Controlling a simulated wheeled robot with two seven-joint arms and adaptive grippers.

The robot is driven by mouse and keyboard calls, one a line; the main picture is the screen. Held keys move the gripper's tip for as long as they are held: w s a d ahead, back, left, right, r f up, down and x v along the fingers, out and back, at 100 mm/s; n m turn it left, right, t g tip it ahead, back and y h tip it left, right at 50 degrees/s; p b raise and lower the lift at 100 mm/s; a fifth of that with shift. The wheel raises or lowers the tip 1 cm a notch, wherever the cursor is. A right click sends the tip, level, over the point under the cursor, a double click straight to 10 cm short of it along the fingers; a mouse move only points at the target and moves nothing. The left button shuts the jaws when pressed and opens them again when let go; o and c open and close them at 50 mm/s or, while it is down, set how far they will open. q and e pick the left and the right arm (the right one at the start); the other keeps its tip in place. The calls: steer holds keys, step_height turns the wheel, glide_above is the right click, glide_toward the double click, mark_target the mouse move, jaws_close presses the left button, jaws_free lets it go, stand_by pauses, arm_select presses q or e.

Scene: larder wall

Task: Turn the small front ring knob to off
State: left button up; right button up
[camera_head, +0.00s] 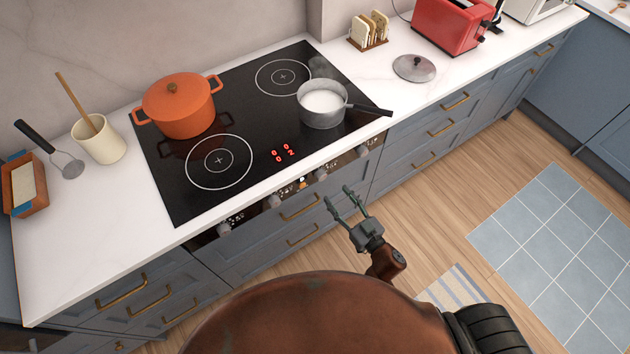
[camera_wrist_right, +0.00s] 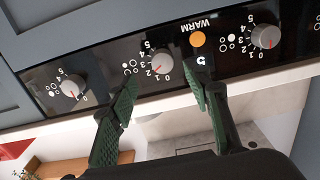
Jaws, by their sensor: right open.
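The black hob (camera_head: 250,118) has a row of grey knobs on its front panel. One knob (camera_head: 320,174), third from the left, shows in the right wrist view (camera_wrist_right: 162,60) with its red mark turned away from 0, toward about 2. The knobs on either side point at 0. My right gripper (camera_head: 338,196) is open and empty in front of the panel. In the wrist view its green fingers (camera_wrist_right: 165,76) stand on either side of the middle knob, seemingly short of it. A grey saucepan (camera_head: 322,108) covers the front right ring. My left gripper is not in view.
An amber light (camera_wrist_right: 197,38) marked WARM glows beside the knob. The red display (camera_head: 284,152) reads three zeros and a 2. An orange pot (camera_head: 180,108) stands at the back left. The saucepan handle (camera_head: 370,111) sticks out over the counter. Drawer handles lie below the panel.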

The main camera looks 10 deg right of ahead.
mark_target(324, 178)
steer(key=x, duration=0.7)
steer(key=shift+w+a+r+b, duration=0.2)
steer(key=shift+w+b, duration=0.1)
steer(key=shift+b, duration=0.1)
steer(key=shift+c, duration=0.7)
steer(key=shift+d, duration=0.1)
steer(key=c, duration=1)
steer(key=shift+n, duration=0.4)
steer(key=n, duration=0.5)
steer(key=shift+n+p, duration=0.3)
steer(key=shift+p, duration=0.05)
steer(key=n, duration=0.5)
steer(key=shift+n+b, duration=0.3)
steer(key=shift+n, duration=0.1)
